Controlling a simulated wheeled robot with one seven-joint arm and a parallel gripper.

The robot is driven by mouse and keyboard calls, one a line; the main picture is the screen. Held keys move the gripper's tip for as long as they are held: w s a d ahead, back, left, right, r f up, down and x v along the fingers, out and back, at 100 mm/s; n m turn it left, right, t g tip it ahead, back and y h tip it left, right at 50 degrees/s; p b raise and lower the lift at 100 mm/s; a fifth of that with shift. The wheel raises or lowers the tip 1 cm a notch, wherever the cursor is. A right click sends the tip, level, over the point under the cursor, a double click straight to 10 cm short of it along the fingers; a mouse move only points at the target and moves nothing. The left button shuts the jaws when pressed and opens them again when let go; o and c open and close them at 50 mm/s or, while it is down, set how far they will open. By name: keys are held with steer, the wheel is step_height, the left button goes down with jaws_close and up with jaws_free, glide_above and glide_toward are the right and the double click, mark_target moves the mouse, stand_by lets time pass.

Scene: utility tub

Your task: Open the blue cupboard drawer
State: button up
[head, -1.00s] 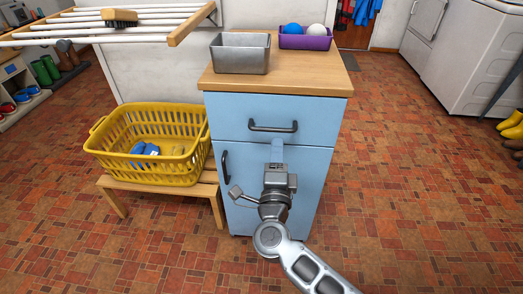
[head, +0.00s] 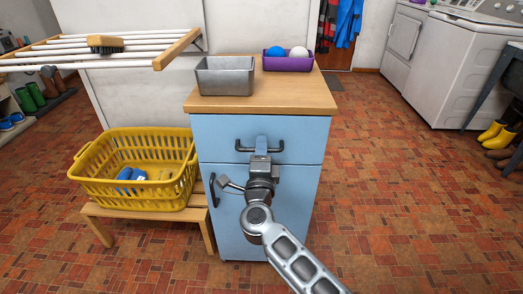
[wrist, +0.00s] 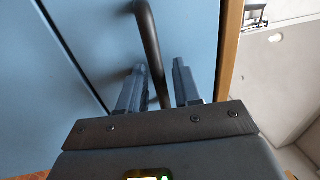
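The light blue cupboard has a shut top drawer (head: 218,134) with a dark bar handle (head: 243,149). Below it is a shut door (head: 231,220) with its own dark handle (head: 213,190). My gripper (head: 261,142) is at the middle of the drawer handle. In the wrist view the dark handle bar (wrist: 149,40) runs between the two fingers of my gripper (wrist: 158,80). The fingers stand apart, one on each side of the bar, with a visible gap at the right finger. The blue drawer front (wrist: 188,35) fills the view behind them.
A grey metal tin (head: 226,78) and a purple box (head: 288,63) with a blue and a white ball stand on the wooden top (head: 280,98). A yellow basket (head: 105,190) sits on a low bench (head: 150,214) at left. The floor right of the cupboard is clear.

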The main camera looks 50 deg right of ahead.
jaws_close()
stand_by(0.4)
steer(key=r+p+v, duration=0.2)
steer(key=p+v, duration=0.1)
steer(key=v, duration=0.9)
steer(key=r+p+v, duration=0.2)
steer(key=p+v, duration=0.1)
steer(key=v, duration=0.9)
steer(key=shift+s+a+r, duration=0.25)
steer(key=shift+s+a, duration=0.25)
jaws_free()
